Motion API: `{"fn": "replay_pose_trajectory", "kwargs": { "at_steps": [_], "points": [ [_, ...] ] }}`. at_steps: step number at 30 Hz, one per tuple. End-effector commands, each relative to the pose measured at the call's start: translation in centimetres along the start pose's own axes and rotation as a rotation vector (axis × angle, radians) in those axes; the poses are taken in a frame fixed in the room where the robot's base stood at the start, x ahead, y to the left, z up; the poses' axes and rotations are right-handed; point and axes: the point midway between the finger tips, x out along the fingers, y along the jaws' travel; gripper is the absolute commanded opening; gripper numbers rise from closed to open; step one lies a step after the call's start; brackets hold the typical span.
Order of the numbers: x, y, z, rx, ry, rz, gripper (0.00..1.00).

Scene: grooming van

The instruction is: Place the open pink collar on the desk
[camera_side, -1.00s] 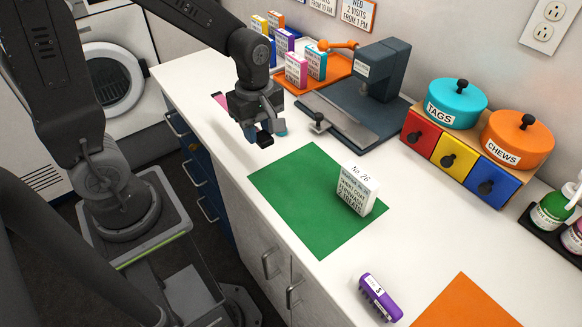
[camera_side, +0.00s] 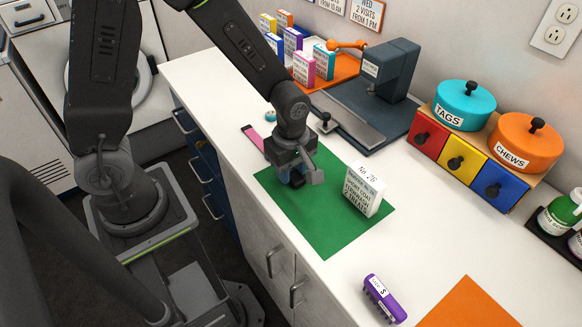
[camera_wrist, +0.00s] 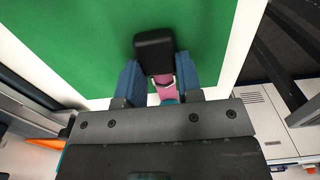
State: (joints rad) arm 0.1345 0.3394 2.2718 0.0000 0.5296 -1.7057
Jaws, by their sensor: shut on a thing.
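My gripper (camera_side: 297,183) is shut on the pink collar (camera_side: 252,138), over the far left part of the green mat on the white desk. The collar's pink strap sticks out behind the gripper toward the far left. In the wrist view, pink strap (camera_wrist: 165,88) shows between the two blue fingers, with a black buckle (camera_wrist: 155,50) in front of them and a pale metal ring below. Much of the collar is hidden by my gripper. I cannot tell whether the collar touches the mat.
A white card box (camera_side: 364,190) stands on the green mat (camera_side: 325,236), just right of my gripper. A purple clipper-like item (camera_side: 384,299) lies nearer the front, beside an orange mat (camera_side: 470,309). A dark press (camera_side: 380,100), drawers (camera_side: 462,158) and an orange tray (camera_side: 343,68) line the back.

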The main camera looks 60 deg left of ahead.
Motion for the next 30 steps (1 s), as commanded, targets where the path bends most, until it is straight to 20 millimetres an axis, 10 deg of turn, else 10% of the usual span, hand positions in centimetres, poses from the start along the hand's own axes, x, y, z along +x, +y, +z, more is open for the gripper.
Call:
{"fn": "replay_pose_trajectory", "kwargs": {
  "at_steps": [5,6,13,23,30],
  "points": [
    [0.3,0.0,0.0,0.000,0.000,-0.002,0.10],
    [0.3,0.0,0.0,0.000,0.000,-0.001,0.36],
    [0.3,0.0,0.0,0.000,0.000,-0.001,0.58],
    [-0.2,0.0,0.0,0.000,0.000,0.002,0.58],
    [-4.3,0.1,0.0,0.000,-0.001,0.008,0.58]
  ]
}}
